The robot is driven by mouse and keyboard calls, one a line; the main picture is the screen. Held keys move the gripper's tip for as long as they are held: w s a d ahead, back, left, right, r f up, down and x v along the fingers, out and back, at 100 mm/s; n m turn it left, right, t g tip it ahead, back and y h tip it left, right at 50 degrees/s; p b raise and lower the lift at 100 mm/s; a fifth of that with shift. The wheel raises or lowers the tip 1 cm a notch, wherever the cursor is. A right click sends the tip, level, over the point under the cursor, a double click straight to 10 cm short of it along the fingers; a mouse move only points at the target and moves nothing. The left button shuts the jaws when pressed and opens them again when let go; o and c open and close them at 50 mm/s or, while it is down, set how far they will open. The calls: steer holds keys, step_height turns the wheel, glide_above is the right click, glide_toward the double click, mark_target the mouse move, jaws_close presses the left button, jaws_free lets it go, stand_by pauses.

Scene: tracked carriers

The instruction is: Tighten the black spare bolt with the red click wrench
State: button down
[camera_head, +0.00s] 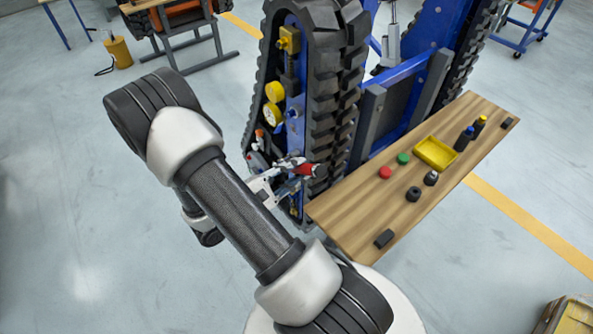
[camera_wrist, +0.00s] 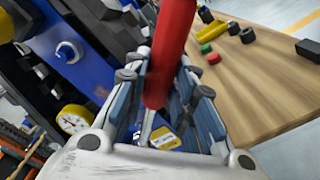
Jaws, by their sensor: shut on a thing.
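My gripper (camera_head: 287,172) is beside the lower part of the tracked carrier (camera_head: 337,80). In the wrist view its two blue-padded fingers (camera_wrist: 166,90) are shut on the red handle of the click wrench (camera_wrist: 170,45). The red wrench (camera_head: 309,170) shows small in the head view, off the bench and close to the track. Its working end is hidden or too small to make out. A round metal fitting (camera_wrist: 68,52) sits on the carrier's blue plate in the wrist view. I cannot tell which fitting is the black spare bolt.
A wooden bench (camera_head: 350,215) stands right of my gripper. It bears a yellow tray (camera_head: 421,161), a red cap (camera_head: 385,172), a green cap (camera_head: 403,158) and several dark parts. A yellow-rimmed gauge (camera_wrist: 74,119) is on the carrier, left of my fingers. Open floor lies left.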

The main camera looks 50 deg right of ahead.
steer(key=w+d+r+n+p, duration=0.1)
steer(key=w+r+n+p, duration=0.3)
steer(key=w+n+p, duration=0.1)
stand_by(1.4)
steer(key=shift+d+f, duration=0.1)
steer(key=shift+s+f+m+b, duration=0.25)
steer(key=shift+s+m+b, duration=0.2)
steer(key=shift+s, duration=0.1)
stand_by(0.9)
steer(key=shift+a, duration=0.25)
